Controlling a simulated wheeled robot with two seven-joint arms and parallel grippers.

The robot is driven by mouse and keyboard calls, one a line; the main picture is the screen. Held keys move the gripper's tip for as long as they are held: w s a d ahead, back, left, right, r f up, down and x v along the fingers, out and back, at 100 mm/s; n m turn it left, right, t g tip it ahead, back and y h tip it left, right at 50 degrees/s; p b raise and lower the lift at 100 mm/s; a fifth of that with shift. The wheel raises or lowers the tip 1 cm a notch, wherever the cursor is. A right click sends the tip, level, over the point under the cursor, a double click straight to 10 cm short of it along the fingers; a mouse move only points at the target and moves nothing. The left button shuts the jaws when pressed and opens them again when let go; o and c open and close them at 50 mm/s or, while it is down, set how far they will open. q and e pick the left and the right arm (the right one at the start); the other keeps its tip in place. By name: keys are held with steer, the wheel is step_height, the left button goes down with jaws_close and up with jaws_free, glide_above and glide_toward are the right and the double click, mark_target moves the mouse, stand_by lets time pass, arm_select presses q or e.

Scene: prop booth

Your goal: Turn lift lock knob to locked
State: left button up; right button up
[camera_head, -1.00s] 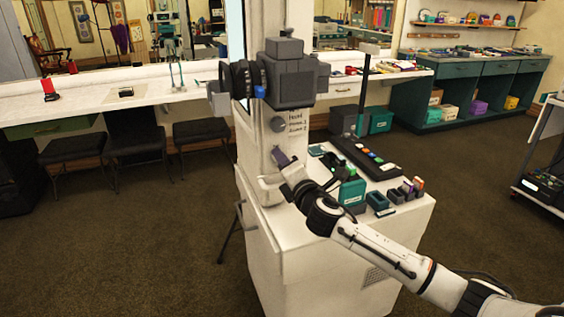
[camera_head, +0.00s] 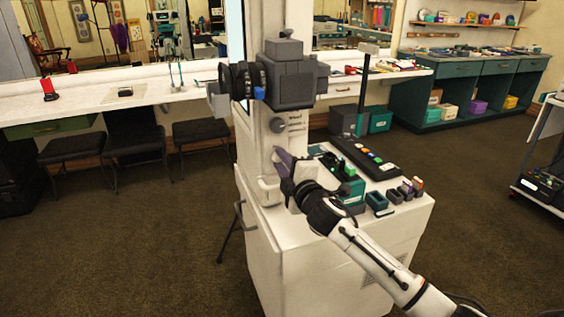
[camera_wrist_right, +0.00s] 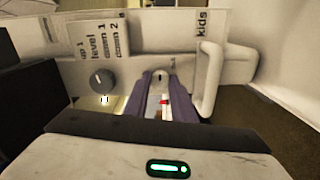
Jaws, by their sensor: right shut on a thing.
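A white column stands on a white cabinet, with a camera-like grey head on top. In the right wrist view, my right gripper (camera_wrist_right: 161,100) has its two purple fingers at the column's face, shut on a small pale knob (camera_wrist_right: 160,76) with a dark line on it. A red mark shows just below it between the fingers. The fingers hide the knob's sides, and I cannot read its setting. In the head view my right gripper (camera_head: 284,163) reaches the column from the right and hides the knob. My left gripper is out of view.
A dark grey dial (camera_wrist_right: 101,81) sits left of the fingers, under a label with level words. A white handle (camera_wrist_right: 209,80) stands out close on the right. The white cabinet (camera_head: 290,262) carries a button panel (camera_head: 366,158) and small boxes.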

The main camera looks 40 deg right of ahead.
stand_by(0.4)
steer(key=o, duration=1.1)
steer(key=shift+c, duration=0.2)
steer(key=v, duration=1)
steer(key=shift+s, duration=0.2)
steer(key=shift+f, duration=0.1)
